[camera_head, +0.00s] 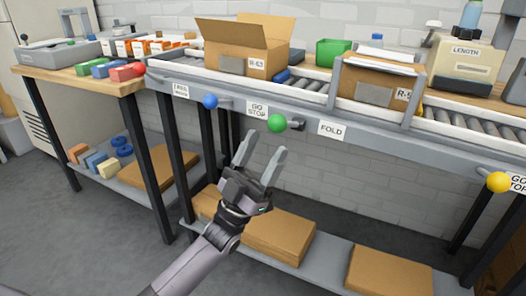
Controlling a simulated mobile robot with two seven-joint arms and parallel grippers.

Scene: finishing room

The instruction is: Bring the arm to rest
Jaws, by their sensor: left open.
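My left gripper (259,163) is in the middle of the head view, with its arm coming in from the lower left. Its two grey fingers point up and stand apart, with nothing between them. The gripper is in front of the conveyor frame, below the green knob (277,123), and looks apart from it. A blue knob (210,101) is up and to the left of the fingers. My right gripper is not in view.
An open cardboard box (230,62) and another box (372,85) stand on the roller conveyor (310,92). A wooden table (75,77) with bins is at left. A yellow knob (498,182) juts out at right. Flat cardboard (278,237) lies on the lower shelf. Floor in front is clear.

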